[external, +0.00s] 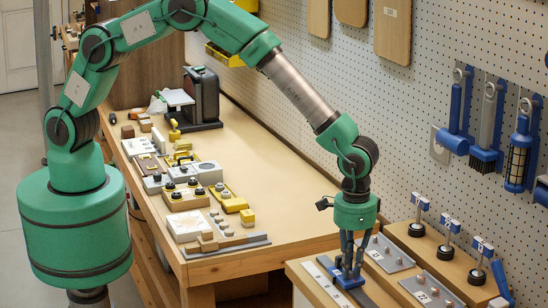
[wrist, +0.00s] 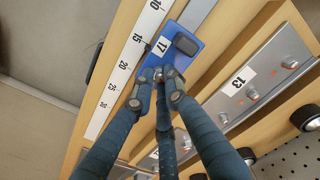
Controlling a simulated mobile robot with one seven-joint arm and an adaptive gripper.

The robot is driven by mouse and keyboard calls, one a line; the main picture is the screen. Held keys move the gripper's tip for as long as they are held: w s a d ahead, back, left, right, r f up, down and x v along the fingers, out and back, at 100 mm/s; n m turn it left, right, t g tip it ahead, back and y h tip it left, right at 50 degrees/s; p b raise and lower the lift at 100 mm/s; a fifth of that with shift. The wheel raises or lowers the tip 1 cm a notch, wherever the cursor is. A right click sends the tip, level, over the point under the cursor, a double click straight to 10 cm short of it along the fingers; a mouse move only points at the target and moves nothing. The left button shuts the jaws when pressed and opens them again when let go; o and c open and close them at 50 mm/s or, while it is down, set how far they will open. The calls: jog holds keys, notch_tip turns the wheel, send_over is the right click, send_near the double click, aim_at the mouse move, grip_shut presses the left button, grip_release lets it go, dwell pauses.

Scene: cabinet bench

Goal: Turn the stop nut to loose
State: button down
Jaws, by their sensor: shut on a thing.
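A blue sliding stop (wrist: 185,57) with a white label reading 17 sits on a metal rail, beside a white ruler strip (wrist: 124,70). A dark block (wrist: 186,44) stands on its upper end in the wrist view. In the external view the blue stop (external: 346,278) is on the near bench, under my gripper (external: 347,262), which points down. In the wrist view my gripper (wrist: 160,82) has its fingers closed together at the stop's lower end, shut on the stop nut. The fingers mostly hide the nut; its turn position cannot be told.
Metal plates with small knobs lie to the right, one labelled 13 (wrist: 237,82). Black-based fixtures (external: 417,228) stand along the pegboard. Tools hang above, including a brush (external: 487,150). The long workbench (external: 260,160) behind holds several blocks and fixtures on its left side.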

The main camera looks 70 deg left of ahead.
aim_at(351, 272)
jog(key=shift+r, duration=0.1)
jog(key=c, duration=1.7)
grip_release()
jog(key=shift+c, duration=0.2)
notch_tip(351, 272, up, 12)
